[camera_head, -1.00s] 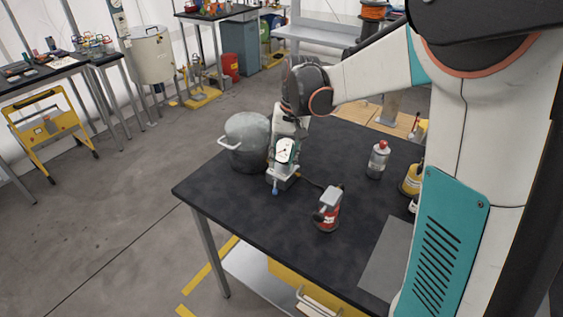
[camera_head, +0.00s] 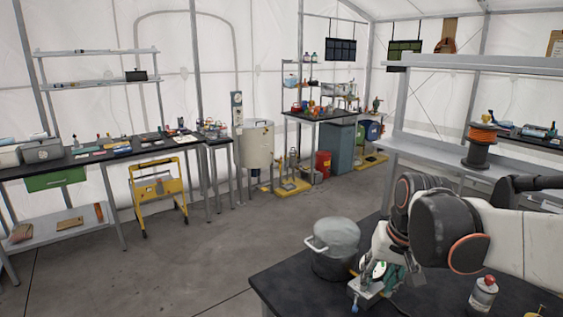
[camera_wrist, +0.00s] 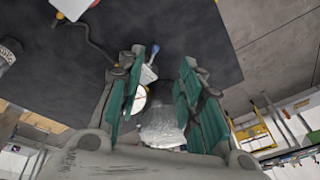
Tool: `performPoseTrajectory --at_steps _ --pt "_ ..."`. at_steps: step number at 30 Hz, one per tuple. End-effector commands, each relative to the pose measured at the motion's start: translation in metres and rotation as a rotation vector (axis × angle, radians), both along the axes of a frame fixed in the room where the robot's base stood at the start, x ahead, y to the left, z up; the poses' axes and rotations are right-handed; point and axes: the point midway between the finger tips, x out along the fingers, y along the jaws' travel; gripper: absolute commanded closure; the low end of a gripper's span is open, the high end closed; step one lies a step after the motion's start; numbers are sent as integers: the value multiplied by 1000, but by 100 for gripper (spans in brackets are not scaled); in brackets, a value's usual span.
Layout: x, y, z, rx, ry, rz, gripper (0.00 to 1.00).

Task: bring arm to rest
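My gripper (camera_wrist: 161,66) is open, with its teal-padded fingers spread apart in the wrist view. In the head view my gripper (camera_head: 392,272) hangs low over the black table (camera_head: 290,285), close to a small device with a round white dial (camera_head: 378,270). The dial device (camera_wrist: 139,99) shows partly behind the left finger in the wrist view; I cannot tell whether they touch. A grey pot (camera_head: 334,246) stands just left of the device. The pot (camera_wrist: 160,128) also shows between the fingers in the wrist view. Nothing is clearly gripped.
A bottle with a red cap (camera_head: 483,294) stands on the table to the right. A yellow folding frame (camera_head: 158,192), a tall drum (camera_head: 257,148) and side benches (camera_head: 105,155) line the tent wall. The floor (camera_head: 195,255) left of the table is open.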

Motion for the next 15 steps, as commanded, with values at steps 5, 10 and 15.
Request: performPoseTrajectory --at_steps 5,10,15 --pt "-34 5 12 -33 -77 38 66" --pt "-64 8 17 -68 -151 75 66" --pt "-93 10 17 -101 -225 112 66"
